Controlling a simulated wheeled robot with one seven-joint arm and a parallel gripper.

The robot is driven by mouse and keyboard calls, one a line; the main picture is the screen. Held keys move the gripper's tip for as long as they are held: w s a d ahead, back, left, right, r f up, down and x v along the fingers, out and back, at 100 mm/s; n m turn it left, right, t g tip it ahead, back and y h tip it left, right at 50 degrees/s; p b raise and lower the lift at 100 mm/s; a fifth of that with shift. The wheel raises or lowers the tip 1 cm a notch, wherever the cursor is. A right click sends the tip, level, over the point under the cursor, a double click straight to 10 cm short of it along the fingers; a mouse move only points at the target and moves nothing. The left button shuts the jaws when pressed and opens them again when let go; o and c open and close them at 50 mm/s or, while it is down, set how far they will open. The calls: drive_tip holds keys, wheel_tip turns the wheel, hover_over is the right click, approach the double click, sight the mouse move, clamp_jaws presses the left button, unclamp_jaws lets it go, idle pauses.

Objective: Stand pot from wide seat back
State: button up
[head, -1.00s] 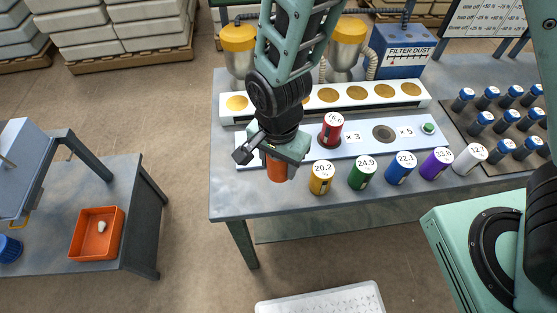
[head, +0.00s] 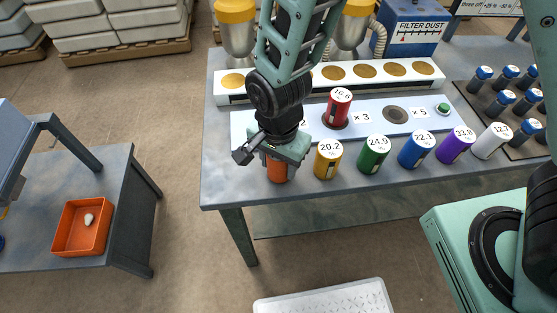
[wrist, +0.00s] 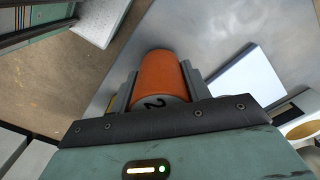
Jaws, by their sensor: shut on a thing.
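My gripper (head: 272,150) is shut on an orange pot (head: 278,168) at the front left of the bench. The wrist view shows the orange pot (wrist: 162,75) between the fingers, with part of a number on its end. I cannot tell whether it touches the bench top. The pale blue seat plate (head: 428,122) lies behind, marked "x 3" and "x 5". A red pot labelled 16.6 (head: 339,107) stands on it left of "x 3". The round seat (head: 396,115) left of "x 5" is empty. My gripper hides the plate's left part.
A green button (head: 443,109) is at the plate's right end. Bench top left of the orange pot is clear.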

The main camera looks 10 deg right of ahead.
drive_tip(key=shift+f, duration=0.5)
drive_tip(key=o, duration=1.1)
drive_tip(key=shift+o, duration=0.2)
